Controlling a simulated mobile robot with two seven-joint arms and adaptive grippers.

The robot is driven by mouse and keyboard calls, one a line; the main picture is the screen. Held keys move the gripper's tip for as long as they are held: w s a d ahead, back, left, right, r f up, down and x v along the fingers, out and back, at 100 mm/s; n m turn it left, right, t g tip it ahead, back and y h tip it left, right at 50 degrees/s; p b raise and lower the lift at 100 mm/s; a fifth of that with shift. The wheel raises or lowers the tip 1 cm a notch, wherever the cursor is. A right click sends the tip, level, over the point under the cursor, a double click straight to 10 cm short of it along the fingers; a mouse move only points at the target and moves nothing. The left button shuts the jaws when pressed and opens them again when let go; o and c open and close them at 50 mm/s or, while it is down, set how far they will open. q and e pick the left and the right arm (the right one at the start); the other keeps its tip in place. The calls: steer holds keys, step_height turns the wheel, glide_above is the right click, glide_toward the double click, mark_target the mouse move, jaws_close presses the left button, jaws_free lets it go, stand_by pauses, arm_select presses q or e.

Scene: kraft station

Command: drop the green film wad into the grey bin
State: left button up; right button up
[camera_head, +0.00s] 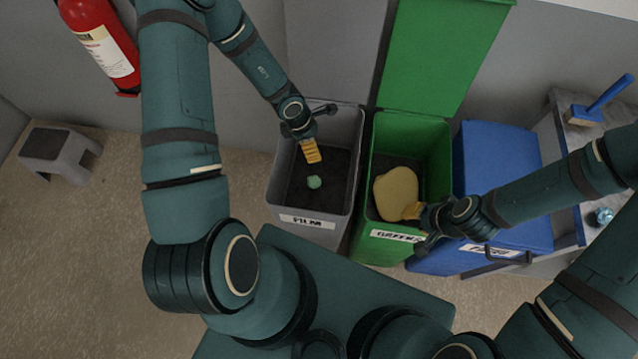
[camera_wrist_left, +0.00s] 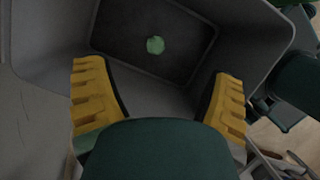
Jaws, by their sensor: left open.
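The green film wad (camera_head: 314,182) is a small round pale-green lump inside the grey bin (camera_head: 345,208), which is labelled FILM. In the left wrist view the wad (camera_wrist_left: 155,45) shows over the dark bin floor, beyond the fingers and apart from them. My left gripper (camera_head: 312,152) is over the bin opening, pointing down into it. Its yellow fingers (camera_wrist_left: 158,98) are spread wide with nothing between them. My right gripper (camera_head: 412,211) is at the green bin's front, its fingertips against or overlapping a pale yellow oval thing (camera_head: 395,190); its finger gap is hidden.
The green bin (camera_head: 440,138) with its lid raised (camera_head: 440,50) stands right of the grey bin. A blue bin (camera_head: 495,160) with a closed lid is further right, beside a bench with a blue brush (camera_head: 600,100). A grey step stool (camera_head: 58,150) and a red extinguisher (camera_head: 100,40) are left.

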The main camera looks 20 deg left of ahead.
arm_select(q)
steer(key=v, duration=1.2)
stand_by(0.5)
